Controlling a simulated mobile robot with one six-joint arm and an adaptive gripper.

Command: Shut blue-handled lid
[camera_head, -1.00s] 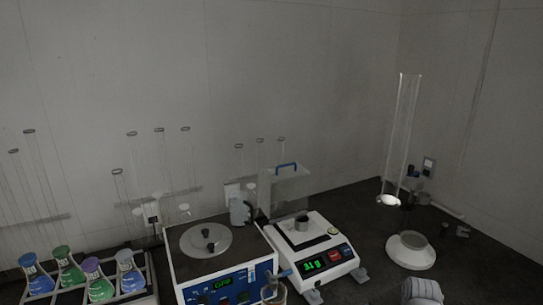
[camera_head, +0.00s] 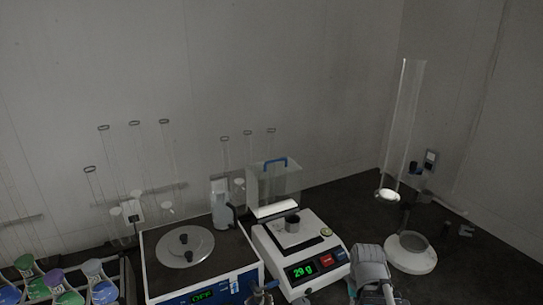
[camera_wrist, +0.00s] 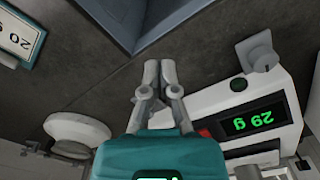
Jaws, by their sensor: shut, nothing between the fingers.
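The clear lid (camera_head: 290,182) with its blue handle (camera_head: 275,161) stands raised at the back of the white balance (camera_head: 328,243). It is open, with a bright strip along its lower edge. A small dark cup (camera_head: 292,222) sits on the uncovered pan, and the display (camera_head: 301,271) reads 29 g. My gripper (camera_wrist: 160,70) is shut and empty in the wrist view, over the dark bench in front of the balance, whose display shows upside down (camera_wrist: 254,122). It is apart from the lid. In the head view my arm's end shows at the bottom, right of the balance; the fingertips are unclear.
A hotplate-like device (camera_head: 207,270) stands directly left of the balance. Coloured flasks (camera_head: 99,282) sit in a rack at the lower left.

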